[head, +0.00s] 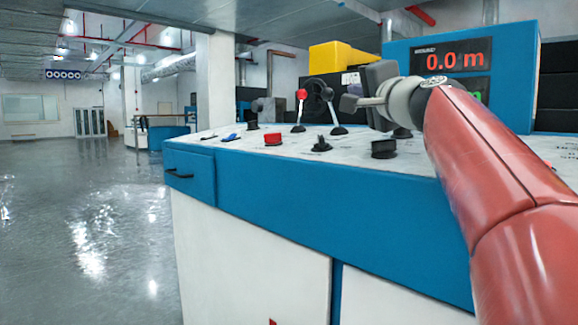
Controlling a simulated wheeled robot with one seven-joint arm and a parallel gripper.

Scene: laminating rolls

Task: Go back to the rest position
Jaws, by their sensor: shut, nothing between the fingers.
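My gripper (362,102) is at the end of my red arm, which reaches in from the right. It is shut and empty, held above the right part of the control desk's white top (345,163). It points left, toward a lever with a black knob (327,95). I cannot tell whether it touches that lever. A lever with a red knob (301,95) stands left of it. A dark plate by my wrist partly hides what lies behind.
On the desk are a red button (272,139), a black joystick (321,145), a black knob (384,149) and blue switches (230,137). A display (452,61) behind reads 0.0 m. A blue drawer (189,170) is closed. Open grey floor (80,220) lies left.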

